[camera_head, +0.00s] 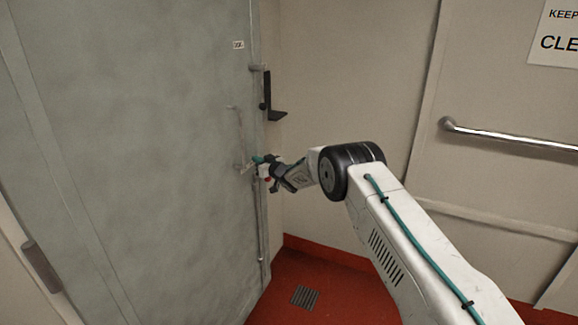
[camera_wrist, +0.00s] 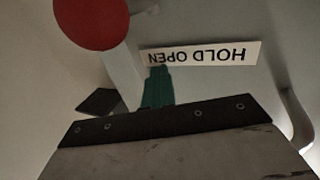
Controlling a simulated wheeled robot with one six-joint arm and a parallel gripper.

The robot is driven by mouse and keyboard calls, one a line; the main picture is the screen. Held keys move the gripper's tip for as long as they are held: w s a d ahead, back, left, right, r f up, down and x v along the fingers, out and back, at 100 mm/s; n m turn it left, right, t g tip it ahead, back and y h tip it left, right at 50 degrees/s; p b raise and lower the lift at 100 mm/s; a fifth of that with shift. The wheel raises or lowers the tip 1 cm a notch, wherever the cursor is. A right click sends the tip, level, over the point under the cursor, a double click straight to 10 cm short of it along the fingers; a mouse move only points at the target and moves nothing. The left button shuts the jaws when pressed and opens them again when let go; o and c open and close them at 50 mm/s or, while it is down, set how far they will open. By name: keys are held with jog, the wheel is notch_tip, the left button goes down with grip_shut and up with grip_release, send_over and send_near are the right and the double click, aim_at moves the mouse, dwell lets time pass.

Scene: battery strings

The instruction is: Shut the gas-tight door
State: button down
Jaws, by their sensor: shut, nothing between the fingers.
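The grey gas-tight door (camera_head: 150,150) fills the left of the head view, upright, with its free edge near the picture's middle. I cannot tell how far it stands from its frame. A thin pull handle (camera_head: 237,135) runs up near that edge. My gripper (camera_head: 256,159) is at the edge, its teal fingertips shut and empty. In the wrist view the teal fingertips (camera_wrist: 157,88) are close to a white "HOLD OPEN" label (camera_wrist: 200,54), seen upside down. A red knob (camera_wrist: 92,20) on a pale lever (camera_wrist: 122,78) is beside them. Whether the fingers touch the lever is unclear.
A dark bracket (camera_head: 275,115) juts out above my gripper. A grab rail (camera_head: 510,137) and a "KEEP CLEAR"-like sign (camera_head: 557,42), partly cut off, are on the right wall. The red floor (camera_head: 345,290) is bare around a drain grate (camera_head: 304,297).

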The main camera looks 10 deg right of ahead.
jog(key=s+d, duration=0.7)
jog(key=d, duration=0.5)
jog(key=s+d+f+m+g+h, duration=0.2)
jog(key=s+d+f+g+h, duration=0.15)
jog(key=d+f+h, duration=0.4)
jog(key=s+d+r+m+g+h, duration=0.2)
jog(key=s+d+g, duration=0.15)
jog(key=s, duration=0.55)
jog(key=s+r+m+g, duration=0.1)
jog(key=s+r, duration=0.7)
jog(key=s, duration=1.1)
jog(key=s+r+m+g, duration=0.1)
jog(key=s+r+g, duration=0.2)
jog(key=s+r, duration=0.6)
jog(key=s+r+g, duration=0.2)
jog(key=s+r, duration=0.7)
jog(key=s, duration=2)
jog(key=shift+s+a+m, duration=0.2)
jog(key=shift+a+m, duration=0.15)
jog(key=shift+m, duration=0.05)
